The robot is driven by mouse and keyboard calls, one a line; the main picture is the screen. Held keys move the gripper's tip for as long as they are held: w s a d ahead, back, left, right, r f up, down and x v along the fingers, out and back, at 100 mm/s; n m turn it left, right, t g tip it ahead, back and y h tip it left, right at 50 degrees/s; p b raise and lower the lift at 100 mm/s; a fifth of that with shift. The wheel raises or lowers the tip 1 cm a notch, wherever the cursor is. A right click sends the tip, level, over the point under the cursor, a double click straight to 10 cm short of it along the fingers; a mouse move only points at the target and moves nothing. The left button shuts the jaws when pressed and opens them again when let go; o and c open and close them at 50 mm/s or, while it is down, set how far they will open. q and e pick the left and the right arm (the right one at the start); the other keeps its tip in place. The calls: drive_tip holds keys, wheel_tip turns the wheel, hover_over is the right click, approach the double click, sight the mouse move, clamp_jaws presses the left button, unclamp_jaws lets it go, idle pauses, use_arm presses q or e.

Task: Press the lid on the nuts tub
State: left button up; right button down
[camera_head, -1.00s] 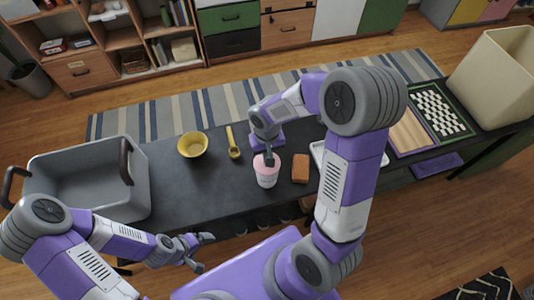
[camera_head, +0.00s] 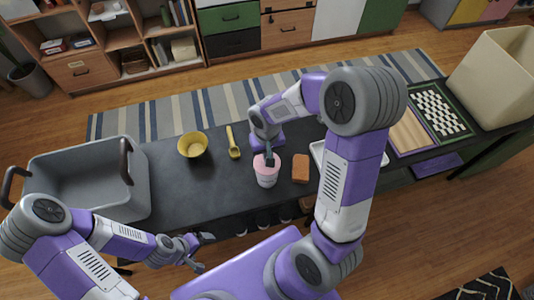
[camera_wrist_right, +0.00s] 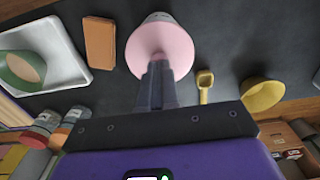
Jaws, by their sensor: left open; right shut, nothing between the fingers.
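The nuts tub (camera_head: 266,181) is a small whitish-pink tub standing upright near the front edge of the dark table. Its pink lid (camera_wrist_right: 174,45) lies on its top; whether it is fully seated I cannot tell. My right gripper (camera_head: 269,161) is shut and empty, pointing down at the lid. In the right wrist view its fingertips (camera_wrist_right: 158,66) overlap the lid near its middle; contact is not clear. My left gripper (camera_head: 204,252) is open and empty, low in front of the table, left of the tub.
A brown block (camera_head: 300,168) and a white tray (camera_head: 319,153) lie right of the tub. A yellow scoop (camera_head: 234,150) and yellow bowl (camera_head: 193,145) are to its left. A grey bin (camera_head: 85,182) stands at the left end, a beige bin (camera_head: 495,75) at the right.

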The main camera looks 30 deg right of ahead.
drive_tip(key=shift+s+f, duration=0.15)
drive_tip(key=shift+s, duration=0.05)
drive_tip(key=shift+w+r+p, duration=0.1)
drive_tip(key=shift+r+p, duration=0.5)
drive_tip(key=shift+r, duration=0.1)
drive_tip(key=shift+w+r+p, duration=0.1)
drive_tip(key=shift+r+p, duration=2.1)
drive_tip(key=shift+r, duration=0.75)
drive_tip(key=s+a+f+y+b, duration=0.1)
drive_tip(key=s+a+f, duration=0.2)
drive_tip(key=f, duration=0.5)
drive_tip(key=s+a+f+y+b, duration=0.1)
drive_tip(key=s+a+f, duration=0.3)
drive_tip(key=f, duration=0.4)
drive_tip(key=s+a+f+y+b, duration=0.2)
drive_tip(key=s+a+f, duration=0.1)
drive_tip(key=a+f, duration=0.3)
wheel_tip(320, 180, down, 2)
drive_tip(key=shift+s+f+t, duration=0.25)
drive_tip(key=shift+s+t, duration=0.05)
drive_tip(key=shift+s, duration=0.1)
